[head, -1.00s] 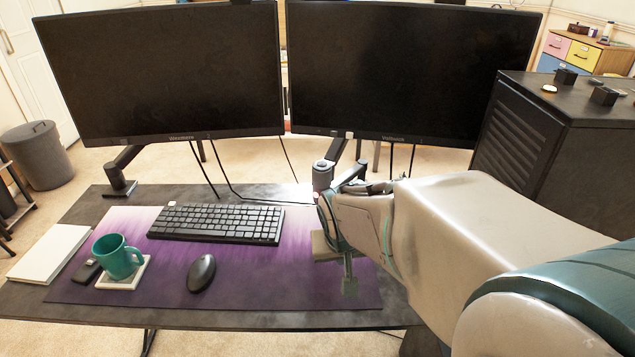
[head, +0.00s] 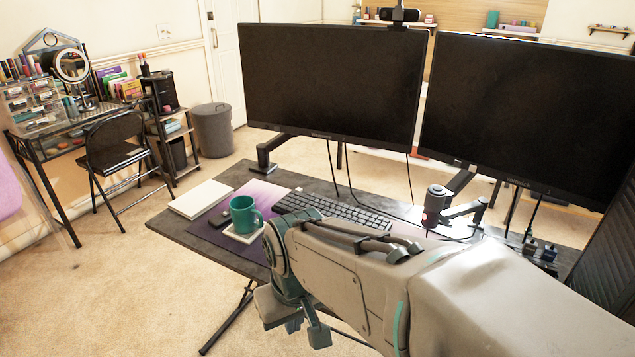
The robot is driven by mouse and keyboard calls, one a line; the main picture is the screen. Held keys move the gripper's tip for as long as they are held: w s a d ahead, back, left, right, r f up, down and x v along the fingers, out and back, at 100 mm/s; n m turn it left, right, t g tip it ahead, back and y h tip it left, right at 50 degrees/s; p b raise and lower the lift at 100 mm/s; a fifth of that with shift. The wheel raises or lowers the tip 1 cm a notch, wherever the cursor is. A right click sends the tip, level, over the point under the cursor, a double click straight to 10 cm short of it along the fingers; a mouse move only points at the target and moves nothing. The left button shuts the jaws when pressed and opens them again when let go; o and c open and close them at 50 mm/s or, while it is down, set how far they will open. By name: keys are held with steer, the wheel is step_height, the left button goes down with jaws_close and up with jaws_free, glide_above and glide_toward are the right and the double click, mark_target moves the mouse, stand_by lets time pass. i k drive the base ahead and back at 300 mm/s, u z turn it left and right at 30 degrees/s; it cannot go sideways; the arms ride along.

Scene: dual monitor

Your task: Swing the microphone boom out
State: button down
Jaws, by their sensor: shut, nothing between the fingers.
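The microphone (head: 436,201) is a short dark upright cylinder with a red light on its side. It stands over the back of the desk, below the gap between the two monitors. Its dark boom (head: 465,211) runs from it to the right, towards a small post. My arm crosses in front of the desk, and my gripper (head: 305,329) points down near the desk's front edge, well to the left of and nearer than the microphone. It is shut and empty and touches neither microphone nor boom. My arm hides the lower right of the desk.
The left monitor (head: 330,85) and right monitor (head: 520,115) stand behind the microphone. A keyboard (head: 330,208), teal mug (head: 244,214) and white book (head: 200,199) lie on the desk. A black cabinet (head: 612,245) is at the right edge. Open carpet lies to the left.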

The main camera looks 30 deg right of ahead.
mark_target(482, 204)
steer(key=u, duration=0.55)
steer(key=i, duration=1.05)
steer(key=z, duration=1.95)
